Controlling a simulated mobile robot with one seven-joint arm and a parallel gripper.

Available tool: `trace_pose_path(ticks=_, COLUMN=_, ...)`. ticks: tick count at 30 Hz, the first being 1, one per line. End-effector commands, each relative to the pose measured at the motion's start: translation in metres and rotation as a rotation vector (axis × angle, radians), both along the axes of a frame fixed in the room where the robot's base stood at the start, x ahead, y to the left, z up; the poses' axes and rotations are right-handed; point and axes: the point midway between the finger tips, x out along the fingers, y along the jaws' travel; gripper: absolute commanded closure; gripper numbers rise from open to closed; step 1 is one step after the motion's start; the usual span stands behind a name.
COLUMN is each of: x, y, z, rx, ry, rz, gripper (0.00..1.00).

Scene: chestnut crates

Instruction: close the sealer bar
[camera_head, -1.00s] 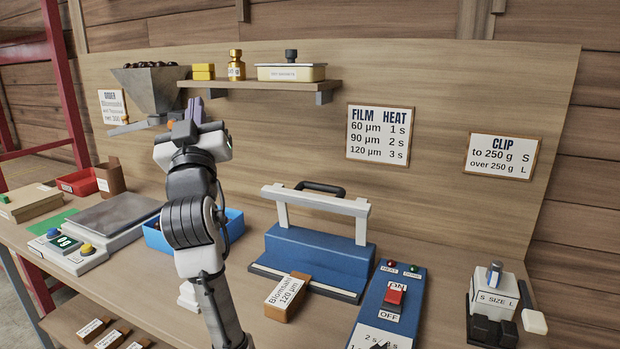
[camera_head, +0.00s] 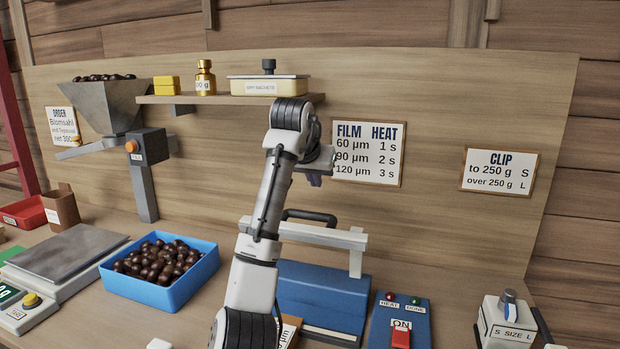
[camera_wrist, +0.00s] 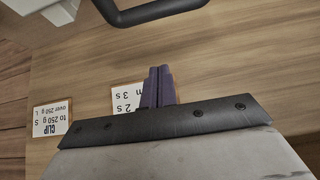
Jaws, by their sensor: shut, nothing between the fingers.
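The sealer has a blue body (camera_head: 325,288) on the bench, partly hidden behind my arm. Its white sealer bar (camera_head: 345,239) is raised above the body, with a black handle (camera_head: 312,216) along its top. My gripper (camera_head: 315,179) is above the handle, in front of the wall board. In the wrist view my gripper's dark fingers (camera_wrist: 157,72) are together and empty. The black handle (camera_wrist: 155,13) crosses the top of that view, apart from the fingers. Part of the white bar (camera_wrist: 52,13) shows at its upper left.
A blue bin of chestnuts (camera_head: 207,271) stands left of my arm. The heat switch box (camera_head: 418,311) is right of the sealer, the clip device (camera_head: 505,324) farther right. A shelf (camera_head: 225,99) with tins hangs at upper left. A wooden block behind my arm is mostly hidden.

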Motion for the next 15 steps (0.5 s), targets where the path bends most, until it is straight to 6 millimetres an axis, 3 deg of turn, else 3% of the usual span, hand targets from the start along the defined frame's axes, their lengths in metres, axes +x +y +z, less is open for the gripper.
trace_pose_path(ticks=9, x=0.044, y=-0.014, z=-0.052, rx=-0.001, ry=0.003, rz=0.002, gripper=1.00)
trace_pose_path(ticks=15, x=0.024, y=-0.006, z=-0.062, rx=-0.001, ry=-0.002, rz=0.001, gripper=1.00)
